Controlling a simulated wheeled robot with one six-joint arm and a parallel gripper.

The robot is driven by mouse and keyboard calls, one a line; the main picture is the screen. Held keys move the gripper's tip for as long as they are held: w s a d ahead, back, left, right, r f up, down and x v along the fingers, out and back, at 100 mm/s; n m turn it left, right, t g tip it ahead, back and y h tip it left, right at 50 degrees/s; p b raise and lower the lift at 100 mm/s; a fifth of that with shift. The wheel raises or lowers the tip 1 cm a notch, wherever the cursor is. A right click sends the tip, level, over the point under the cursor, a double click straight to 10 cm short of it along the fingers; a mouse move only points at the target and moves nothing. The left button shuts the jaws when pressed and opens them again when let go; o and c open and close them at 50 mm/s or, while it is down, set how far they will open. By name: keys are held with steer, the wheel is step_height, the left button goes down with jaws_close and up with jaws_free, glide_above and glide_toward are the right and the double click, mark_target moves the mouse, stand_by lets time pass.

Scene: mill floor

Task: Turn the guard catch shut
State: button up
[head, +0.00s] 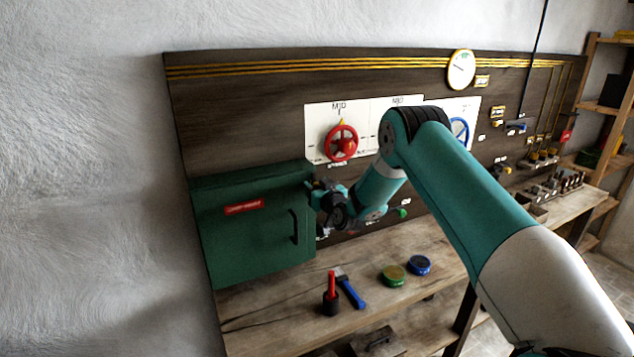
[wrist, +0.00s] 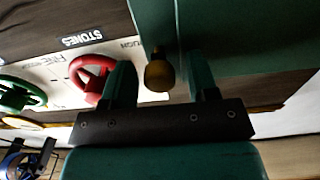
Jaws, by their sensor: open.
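A green guard box (head: 255,240) with a red label and a dark handle hangs on the left of the board in the head view. In the wrist view, its green side (wrist: 240,35) fills the upper right. A small brass knob (wrist: 159,75), which looks like the catch, sticks out beside the green box. My gripper (wrist: 161,68) is open, with one finger on each side of the knob and visible gaps to both. In the head view my gripper (head: 316,190) is at the box's right edge, and the knob is hidden there.
A red handwheel (head: 341,143) sits on a white panel right of the box, and a blue wheel (head: 459,131) lies behind my arm. On the bench are a red-handled tool (head: 331,293), a blue-handled brush (head: 351,290), a green tin (head: 394,275) and a blue tin (head: 419,265).

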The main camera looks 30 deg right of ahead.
steer(key=c, duration=0.9)
